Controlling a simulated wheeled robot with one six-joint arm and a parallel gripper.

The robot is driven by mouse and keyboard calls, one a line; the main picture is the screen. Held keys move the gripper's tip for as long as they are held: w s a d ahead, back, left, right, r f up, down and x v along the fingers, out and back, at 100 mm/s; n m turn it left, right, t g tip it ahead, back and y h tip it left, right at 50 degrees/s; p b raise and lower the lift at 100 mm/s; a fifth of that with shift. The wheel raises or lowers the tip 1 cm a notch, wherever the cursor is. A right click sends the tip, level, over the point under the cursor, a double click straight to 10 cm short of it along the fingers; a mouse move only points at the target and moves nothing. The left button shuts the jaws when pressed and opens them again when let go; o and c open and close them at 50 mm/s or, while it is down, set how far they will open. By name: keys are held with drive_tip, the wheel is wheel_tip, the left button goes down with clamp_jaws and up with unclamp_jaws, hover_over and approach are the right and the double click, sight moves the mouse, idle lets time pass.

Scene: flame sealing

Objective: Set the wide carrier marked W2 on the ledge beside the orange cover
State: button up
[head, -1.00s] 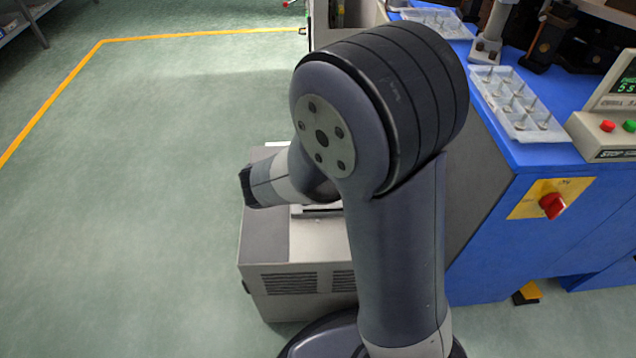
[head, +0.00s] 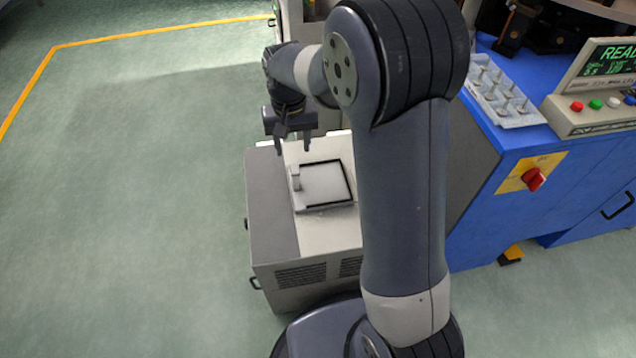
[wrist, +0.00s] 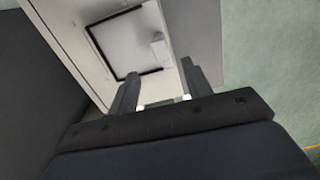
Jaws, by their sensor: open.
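No W2 mark is readable and no orange cover can be made out. A flat light grey square piece (head: 325,186) with a small upright block at its left edge lies at a black frame on my grey deck; I cannot tell if it is the carrier. It also shows in the wrist view (wrist: 122,45). My gripper (head: 293,149) is open and empty, pointing down above the far left part of the deck, apart from the piece. In the wrist view my gripper's fingers (wrist: 160,72) stand apart with the deck beyond them.
A blue bench (head: 470,130) stands at the right with a clear compartment tray (head: 502,92), a control box with a lit screen (head: 606,62) and a red switch (head: 533,179) on a yellow plate. Open green floor (head: 130,220) with a yellow line lies left.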

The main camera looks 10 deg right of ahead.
sight(295, 168)
drive_tip(key=f+b, duration=0.1)
drive_tip(key=f, duration=0.2)
drive_tip(key=f+b, duration=0.1)
drive_tip(key=f, duration=0.2)
drive_tip(key=f+b, duration=0.1)
drive_tip(key=f, duration=0.3)
drive_tip(key=shift+w, duration=0.25)
drive_tip(key=shift+c, duration=0.5)
clamp_jaws()
idle(0.5)
